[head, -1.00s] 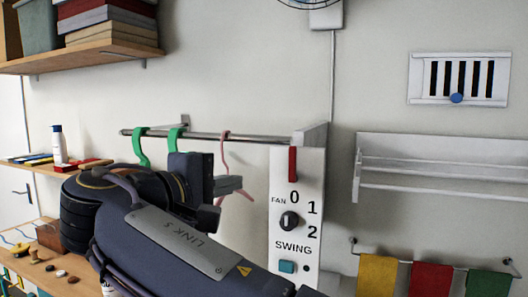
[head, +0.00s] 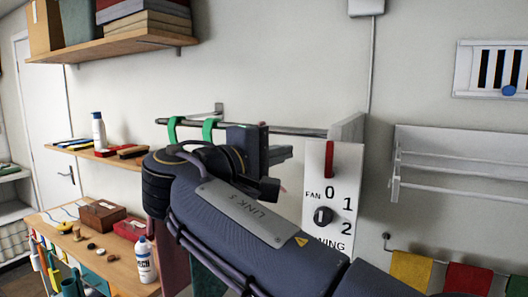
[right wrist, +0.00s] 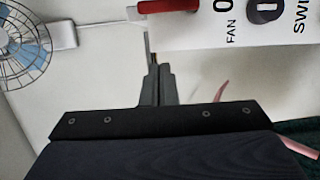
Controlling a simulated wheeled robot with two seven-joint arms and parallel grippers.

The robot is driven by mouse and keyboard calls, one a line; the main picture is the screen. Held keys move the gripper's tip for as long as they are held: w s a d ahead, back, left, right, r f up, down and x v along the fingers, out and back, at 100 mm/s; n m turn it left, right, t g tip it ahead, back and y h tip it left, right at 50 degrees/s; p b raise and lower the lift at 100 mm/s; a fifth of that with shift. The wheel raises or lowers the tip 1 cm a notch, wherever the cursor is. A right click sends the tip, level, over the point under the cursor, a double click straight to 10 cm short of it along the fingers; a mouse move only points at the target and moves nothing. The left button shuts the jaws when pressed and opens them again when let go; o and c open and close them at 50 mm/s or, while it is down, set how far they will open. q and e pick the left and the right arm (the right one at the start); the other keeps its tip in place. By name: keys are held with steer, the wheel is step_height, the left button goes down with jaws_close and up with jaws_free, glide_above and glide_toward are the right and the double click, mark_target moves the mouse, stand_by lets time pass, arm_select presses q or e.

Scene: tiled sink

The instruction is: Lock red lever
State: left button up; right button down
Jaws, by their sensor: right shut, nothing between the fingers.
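The red lever (head: 328,158) is a short upright bar at the top of a white control panel (head: 314,225) with a fan knob (head: 323,215). In the right wrist view the red lever (right wrist: 168,6) lies at the top edge, partly cut off. My right gripper (head: 289,152) is shut and empty, left of the lever in the head view. In the right wrist view its fingertips (right wrist: 157,60) point toward the panel, apart from the lever. My left gripper is not in view.
A rail (head: 295,132) with green hooks (head: 209,128) runs left of the panel, behind my gripper. A white wall rack (head: 460,165) is at the right. A wooden bench (head: 125,268) with a bottle (head: 145,262) stands lower left. A wire fan (right wrist: 25,40) shows in the right wrist view.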

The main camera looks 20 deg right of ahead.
mark_target(330, 160)
steer(key=x, duration=0.3)
steer(key=shift+s+d+p, duration=0.2)
steer(key=shift+s+p, duration=0.05)
steer(key=shift+p, duration=0.1)
steer(key=shift+s+d, duration=0.7)
steer(key=shift+s, duration=0.25)
steer(key=shift+s+d, duration=0.2)
steer(key=shift+s, duration=0.1)
steer(key=shift+d, duration=0.1)
steer(key=shift+s, duration=0.1)
